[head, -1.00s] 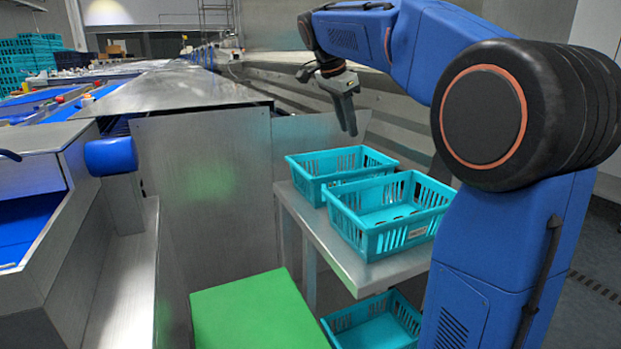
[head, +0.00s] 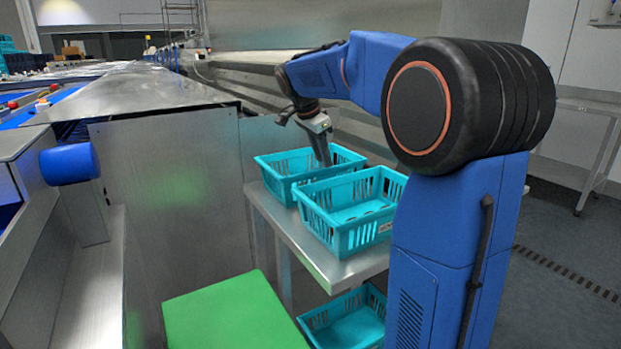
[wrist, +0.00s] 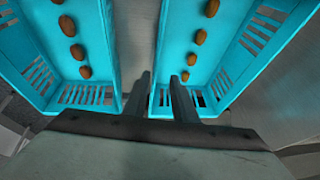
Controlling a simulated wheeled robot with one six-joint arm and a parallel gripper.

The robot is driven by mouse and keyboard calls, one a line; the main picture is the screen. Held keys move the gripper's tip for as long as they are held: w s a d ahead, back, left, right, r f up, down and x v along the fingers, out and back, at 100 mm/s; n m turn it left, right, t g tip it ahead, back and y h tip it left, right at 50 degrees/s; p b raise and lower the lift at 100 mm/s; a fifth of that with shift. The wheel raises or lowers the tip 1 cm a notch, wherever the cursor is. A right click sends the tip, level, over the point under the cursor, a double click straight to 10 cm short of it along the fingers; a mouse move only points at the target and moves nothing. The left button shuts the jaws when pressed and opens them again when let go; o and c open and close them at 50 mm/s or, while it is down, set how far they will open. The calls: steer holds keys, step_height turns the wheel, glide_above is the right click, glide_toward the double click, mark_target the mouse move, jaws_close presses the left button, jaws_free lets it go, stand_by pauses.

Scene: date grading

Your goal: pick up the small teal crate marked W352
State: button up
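Two small teal slatted crates stand side by side on a steel table, a rear crate (head: 275,165) and a front crate (head: 318,213). The front one has a small label, too small to read, so I cannot confirm W352. My gripper (head: 325,162) points down over the area where the crates meet. In the wrist view, my gripper (wrist: 164,76) is open, fingers apart. A side wall of the right-hand crate (wrist: 156,92) shows between the fingers, and the left-hand crate (wrist: 117,92) is beside the left finger. Whether either finger touches a wall cannot be told.
Several brown dates (wrist: 197,60) lie in rows in both crates. The steel table (head: 330,268) has bare room at its front. Another teal crate (head: 350,325) sits below it. A green block (head: 235,315) and a steel cabinet (head: 170,190) stand to the left.

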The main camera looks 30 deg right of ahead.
steer(key=shift+s+x, duration=0.15)
steer(key=shift+x, duration=1.15)
steer(key=shift+s+x, duration=0.15)
steer(key=shift+x, duration=1.2)
steer(key=shift+a, duration=0.1)
steer(key=shift+c, duration=0.3)
jaws_close()
